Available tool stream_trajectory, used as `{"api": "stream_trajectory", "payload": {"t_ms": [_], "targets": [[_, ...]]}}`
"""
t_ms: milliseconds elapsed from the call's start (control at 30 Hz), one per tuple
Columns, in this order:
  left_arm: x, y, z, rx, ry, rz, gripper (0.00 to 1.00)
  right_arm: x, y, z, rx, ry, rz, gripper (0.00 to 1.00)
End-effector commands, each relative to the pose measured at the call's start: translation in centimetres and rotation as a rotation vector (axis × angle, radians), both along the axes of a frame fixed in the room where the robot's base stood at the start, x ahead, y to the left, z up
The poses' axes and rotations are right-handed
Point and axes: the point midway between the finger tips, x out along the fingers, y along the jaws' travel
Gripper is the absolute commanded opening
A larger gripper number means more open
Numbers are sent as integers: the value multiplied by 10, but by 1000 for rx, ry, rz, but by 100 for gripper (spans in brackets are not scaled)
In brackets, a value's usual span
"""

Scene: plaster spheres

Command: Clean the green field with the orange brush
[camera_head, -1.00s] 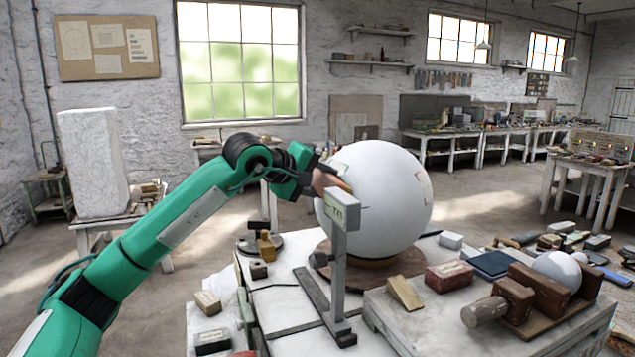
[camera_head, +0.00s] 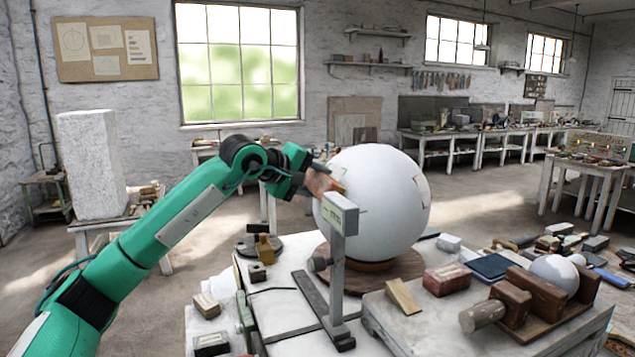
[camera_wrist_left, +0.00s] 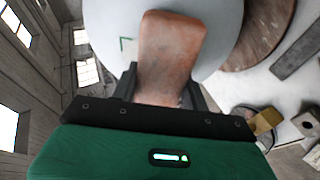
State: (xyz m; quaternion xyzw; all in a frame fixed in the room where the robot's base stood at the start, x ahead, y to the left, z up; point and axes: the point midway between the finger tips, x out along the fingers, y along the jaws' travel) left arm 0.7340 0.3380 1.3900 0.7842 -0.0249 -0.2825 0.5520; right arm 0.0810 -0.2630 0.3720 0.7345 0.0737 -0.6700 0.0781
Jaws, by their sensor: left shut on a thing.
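A large white sphere (camera_head: 385,215) stands on a round brown base (camera_head: 385,278) on the work table. My left gripper (camera_head: 308,180) is shut on an orange-brown brush (camera_head: 322,182) at the sphere's upper left side. In the left wrist view the brush (camera_wrist_left: 172,48) sticks out between the fingers of my left gripper (camera_wrist_left: 160,92), in front of the sphere (camera_wrist_left: 105,38). I cannot tell whether it touches the surface. A green corner mark (camera_wrist_left: 127,44) shows on the sphere beside the brush; the brush hides the surface behind it. Reddish corner marks show on the sphere's right side. My right gripper is not in view.
A grey post with a label box (camera_head: 340,212) stands close in front of the sphere. A raised board (camera_head: 440,318) at the front right bears a wooden wedge, a red block (camera_head: 447,278) and a wooden cradle with a small white ball (camera_head: 553,272). Small blocks lie at the left.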

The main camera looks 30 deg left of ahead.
Motion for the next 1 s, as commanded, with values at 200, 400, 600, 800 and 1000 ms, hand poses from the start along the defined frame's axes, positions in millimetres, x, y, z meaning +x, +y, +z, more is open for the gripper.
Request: {"api": "stream_trajectory", "payload": {"t_ms": [200,400,600,800,1000], "targets": [[8,10,3,0,-1,1,20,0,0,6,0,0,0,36],[8,11,2,1,-1,0,20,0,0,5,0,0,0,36],[3,8,2,0,-1,-1,20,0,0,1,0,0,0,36],[-12,1,3,1,-2,0,20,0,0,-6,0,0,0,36],[-16,-1,5,0,-1,1,20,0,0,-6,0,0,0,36]]}}
